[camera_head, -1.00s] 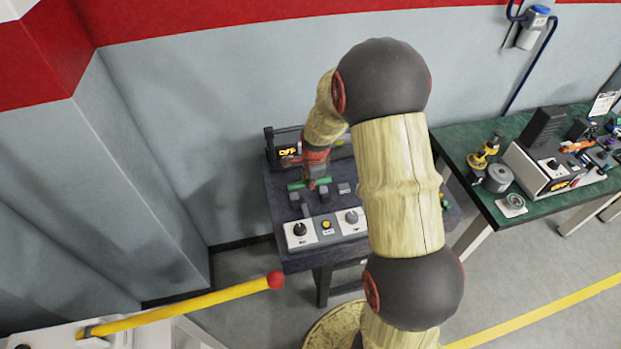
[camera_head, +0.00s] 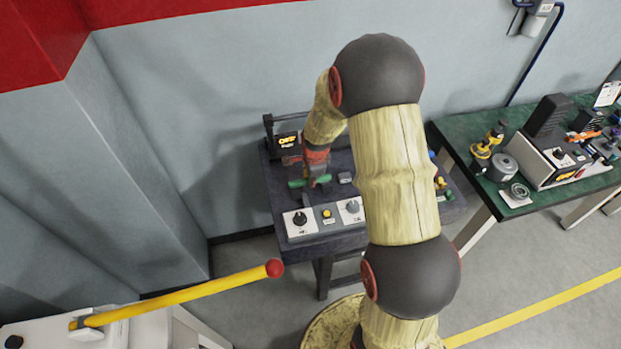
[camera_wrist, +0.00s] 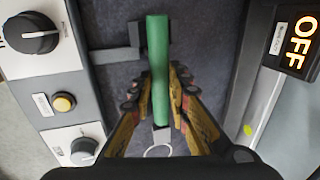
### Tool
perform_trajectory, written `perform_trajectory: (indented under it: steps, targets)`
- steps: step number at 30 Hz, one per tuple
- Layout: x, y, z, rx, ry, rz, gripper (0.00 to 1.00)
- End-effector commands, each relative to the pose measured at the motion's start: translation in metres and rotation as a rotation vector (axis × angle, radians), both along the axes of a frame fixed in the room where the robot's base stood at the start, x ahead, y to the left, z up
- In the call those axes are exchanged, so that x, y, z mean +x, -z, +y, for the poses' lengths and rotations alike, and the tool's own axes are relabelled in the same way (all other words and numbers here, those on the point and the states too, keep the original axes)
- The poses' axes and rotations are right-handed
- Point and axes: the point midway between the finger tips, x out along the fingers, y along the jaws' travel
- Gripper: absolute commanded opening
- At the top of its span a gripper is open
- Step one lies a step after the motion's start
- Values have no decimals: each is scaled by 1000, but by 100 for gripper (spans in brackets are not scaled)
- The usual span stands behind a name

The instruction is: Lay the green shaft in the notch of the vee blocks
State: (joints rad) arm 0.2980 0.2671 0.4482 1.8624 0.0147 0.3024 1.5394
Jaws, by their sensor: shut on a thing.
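The green shaft (camera_wrist: 158,70) is held between the fingers of my gripper (camera_wrist: 158,92), which is shut on it. In the wrist view it runs lengthwise up the picture, over the dark bench top. In the head view the shaft (camera_head: 297,183) lies crosswise under my gripper (camera_head: 316,181), behind the control panel. One grey block (camera_wrist: 162,138) shows below the shaft's near end, and another grey piece (camera_wrist: 118,54) is left of its far part. These may be the vee blocks; their notches are not clear. I cannot tell whether the shaft touches them.
The control panel (camera_head: 326,231) with knobs and a yellow button stands on the bench's front side. An OFF display (camera_head: 287,141) is at the back. Another small grey block (camera_head: 345,178) is right of my gripper. My arm hides the bench's right part.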

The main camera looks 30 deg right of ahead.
Motion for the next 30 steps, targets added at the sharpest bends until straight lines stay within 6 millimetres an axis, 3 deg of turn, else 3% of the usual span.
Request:
perform_trajectory:
  steps: [23, 24, 30]
  targets:
    - [1, 12, 0, -1, 0, -2, 0]
    - [1, 11, 0, -1, 0, -2, 20]
    - [0, 11, 0, 0, 0, -1, 31]
